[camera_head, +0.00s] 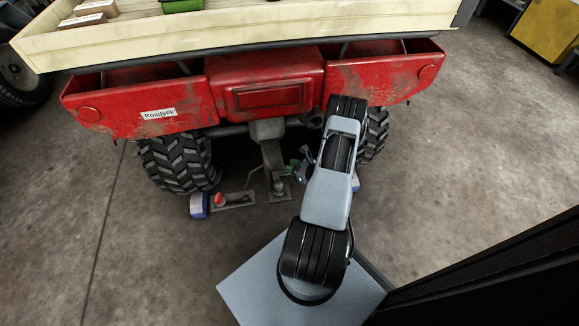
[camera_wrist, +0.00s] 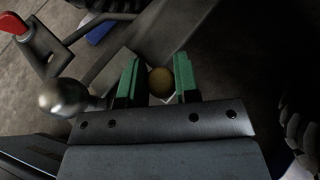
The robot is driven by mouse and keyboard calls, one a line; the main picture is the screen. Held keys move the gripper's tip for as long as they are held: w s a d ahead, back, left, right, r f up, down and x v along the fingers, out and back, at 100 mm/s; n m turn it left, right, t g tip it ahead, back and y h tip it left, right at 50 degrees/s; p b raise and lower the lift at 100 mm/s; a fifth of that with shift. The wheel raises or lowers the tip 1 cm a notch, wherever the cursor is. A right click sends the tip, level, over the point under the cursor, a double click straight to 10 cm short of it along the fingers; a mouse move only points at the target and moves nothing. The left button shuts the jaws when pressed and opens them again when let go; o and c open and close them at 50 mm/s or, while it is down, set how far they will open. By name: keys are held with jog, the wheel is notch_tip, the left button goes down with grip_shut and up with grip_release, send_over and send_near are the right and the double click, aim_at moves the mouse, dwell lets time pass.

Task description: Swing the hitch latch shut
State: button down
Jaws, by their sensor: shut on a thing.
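My gripper (camera_head: 298,168) is low behind the red vehicle, beside the grey hitch (camera_head: 272,160). In the wrist view, its green-tipped jaws (camera_wrist: 158,80) are shut on a brownish round knob (camera_wrist: 160,81). I cannot see clearly how the knob joins the hitch latch. A shiny metal ball (camera_wrist: 65,97) is left of the jaws in the wrist view, apart from them. A lever with a red end (camera_wrist: 14,23) is at the upper left; a red knob (camera_head: 219,199) shows on a low grey bracket in the head view. My arm hides part of the hitch's right side.
The red rear body (camera_head: 150,104) and cream cargo bed (camera_head: 250,28) overhang the hitch. Treaded tyres (camera_head: 180,162) stand on both sides. A blue-and-white block (camera_head: 199,205) is at the bracket's left end. The concrete floor (camera_head: 480,150) is open to the right.

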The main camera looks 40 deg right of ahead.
jog(key=c, duration=0.9)
grip_release()
jog(key=shift+s, duration=0.1)
jog(key=p+v, duration=0.4)
jog(key=v, duration=0.9)
jog(key=shift+s+r, duration=0.2)
jog(key=shift+s, duration=0.1)
jog(key=shift+d, duration=0.2)
